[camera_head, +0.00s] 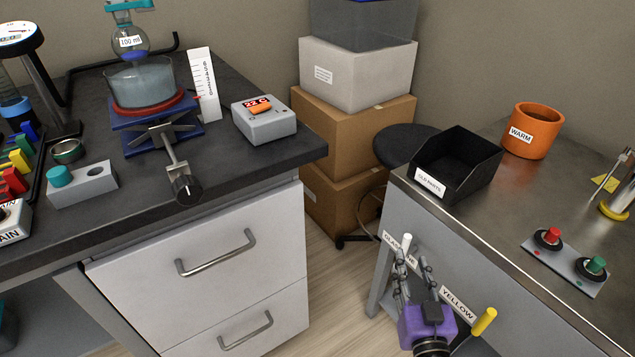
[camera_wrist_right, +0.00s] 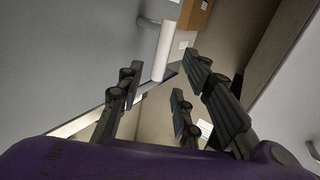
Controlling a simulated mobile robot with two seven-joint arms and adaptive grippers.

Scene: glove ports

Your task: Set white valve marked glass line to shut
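The white valve handle (camera_head: 407,242) is a short white bar on the front of the right-hand bench. Its label (camera_head: 390,240), partly hidden by my gripper, appears to read GLASS LINE. My right gripper (camera_head: 411,268), with a purple body, is just below and in front of the handle in the head view. In the right wrist view, the white handle (camera_wrist_right: 163,50) shows just beyond the open fingers (camera_wrist_right: 165,92), within the gap between them. The fingers are apart and hold nothing; I cannot tell whether one touches the handle. My left gripper is not in view.
A yellow valve handle (camera_head: 484,321) with a YELLOW label (camera_head: 457,304) is close to the right of my gripper. Above, the bench carries a black tray (camera_head: 470,165), an orange pot (camera_head: 531,130) and a button box (camera_head: 565,265). A drawer cabinet (camera_head: 215,275) stands left; floor shows between.

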